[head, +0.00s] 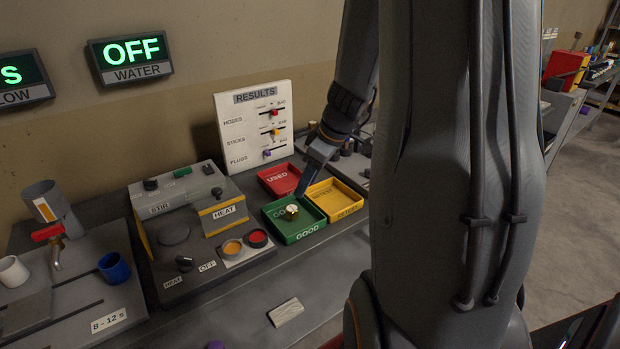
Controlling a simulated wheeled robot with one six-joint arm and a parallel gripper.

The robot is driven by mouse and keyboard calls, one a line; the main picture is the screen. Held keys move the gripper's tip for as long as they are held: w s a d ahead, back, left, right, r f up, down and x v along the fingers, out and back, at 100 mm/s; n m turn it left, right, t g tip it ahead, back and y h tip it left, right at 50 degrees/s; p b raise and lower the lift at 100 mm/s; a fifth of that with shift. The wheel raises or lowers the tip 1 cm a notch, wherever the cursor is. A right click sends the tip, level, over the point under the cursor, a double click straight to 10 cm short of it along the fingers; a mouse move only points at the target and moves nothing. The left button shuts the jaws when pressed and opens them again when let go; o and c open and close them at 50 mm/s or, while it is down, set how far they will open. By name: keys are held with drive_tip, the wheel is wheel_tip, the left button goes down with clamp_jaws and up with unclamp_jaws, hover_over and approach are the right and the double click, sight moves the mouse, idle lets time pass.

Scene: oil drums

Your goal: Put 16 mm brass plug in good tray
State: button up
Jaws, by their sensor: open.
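A small brass plug (292,211) sits inside the green tray labelled GOOD (307,232), near its middle. Its size marking cannot be read. My gripper (302,190) points down just above and behind the plug, at the green tray's back right corner. It is open and looks empty, and the plug appears apart from it. My arm hides part of the area right of the trays.
A red tray labelled USED (279,171) and a yellow tray (342,211) adjoin the green one. A heater and stirrer unit (185,205) stands left. The RESULTS board (230,140) stands behind.

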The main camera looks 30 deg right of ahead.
drive_tip(key=s+a+m+g+h, duration=0.1)
drive_tip(key=s+a+m, duration=0.2)
drive_tip(key=s+a, duration=0.2)
drive_tip(key=s+a+m+g+h, duration=0.1)
drive_tip(key=s+a+m, duration=0.2)
drive_tip(key=a, duration=0.9)
drive_tip(key=s, duration=0.3)
drive_tip(key=shift+s+a+r, duration=0.15)
drive_tip(key=shift+a+r, duration=0.05)
drive_tip(key=shift+f+g+b, duration=0.3)
drive_tip(key=shift+f+b, duration=0.75)
drive_tip(key=shift+f, duration=0.15)
